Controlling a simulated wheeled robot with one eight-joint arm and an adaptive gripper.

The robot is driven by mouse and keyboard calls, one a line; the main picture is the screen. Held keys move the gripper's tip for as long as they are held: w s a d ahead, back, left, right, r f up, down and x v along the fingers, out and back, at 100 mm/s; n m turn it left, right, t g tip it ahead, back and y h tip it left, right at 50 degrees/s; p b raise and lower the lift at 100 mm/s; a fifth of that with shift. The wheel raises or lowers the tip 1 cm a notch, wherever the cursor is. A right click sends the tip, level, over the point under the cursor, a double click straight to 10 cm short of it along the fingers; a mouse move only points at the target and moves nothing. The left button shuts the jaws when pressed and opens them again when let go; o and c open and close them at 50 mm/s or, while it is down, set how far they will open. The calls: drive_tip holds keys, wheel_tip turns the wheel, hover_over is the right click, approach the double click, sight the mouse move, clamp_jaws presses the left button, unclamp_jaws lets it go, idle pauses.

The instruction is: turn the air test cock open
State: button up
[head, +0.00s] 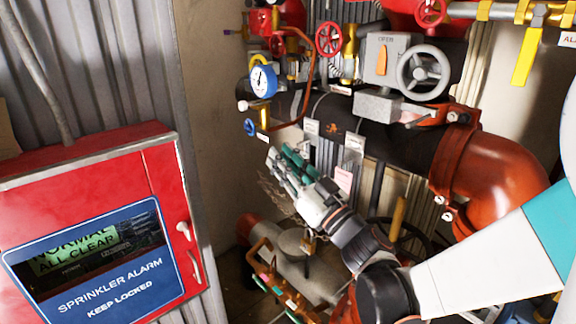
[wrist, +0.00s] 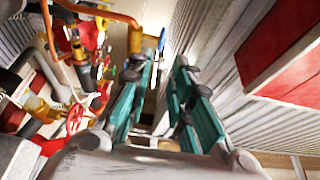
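My gripper (head: 284,163) is in the lower middle of the head view, pointing up and left toward the pipework. In the wrist view my gripper (wrist: 164,64) has its two teal fingers apart with an empty gap between them. A small blue handle (head: 250,127) sits on the left side of the dark pipe, above and left of the fingertips and apart from them. A blue handle also shows in the wrist view (wrist: 161,40), just beyond the left fingertip. The tags are too small to read, so I cannot tell for sure which handle is the air test cock.
A red sprinkler alarm cabinet (head: 95,225) stands at the left. A blue-rimmed gauge (head: 263,80), a red handwheel (head: 329,38) and a grey handwheel (head: 423,72) crowd the pipe. A yellow lever (head: 524,56) hangs at upper right. Corrugated wall (wrist: 225,50) runs close to the fingers.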

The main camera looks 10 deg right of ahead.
drive_tip(key=shift+v, duration=1)
drive_tip(key=w+d+m+t+h, duration=0.1)
drive_tip(key=w+d+m+h, duration=0.1)
drive_tip(key=d+m+h, duration=0.6)
drive_tip(key=s+d+f+g+h, duration=0.4)
drive_tip(key=d+h, duration=0.2)
drive_tip(key=s+a+f+g, duration=0.1)
drive_tip(key=s+f+g, duration=0.3)
drive_tip(key=s, duration=0.5)
drive_tip(key=s+a+f+n+g+y+b, duration=0.1)
drive_tip(key=s+f+g, duration=0.3)
drive_tip(key=s+f, duration=0.3)
drive_tip(key=shift+s+f+g, duration=0.35)
drive_tip(key=shift+s+g, duration=0.05)
drive_tip(key=shift+s, duration=0.65)
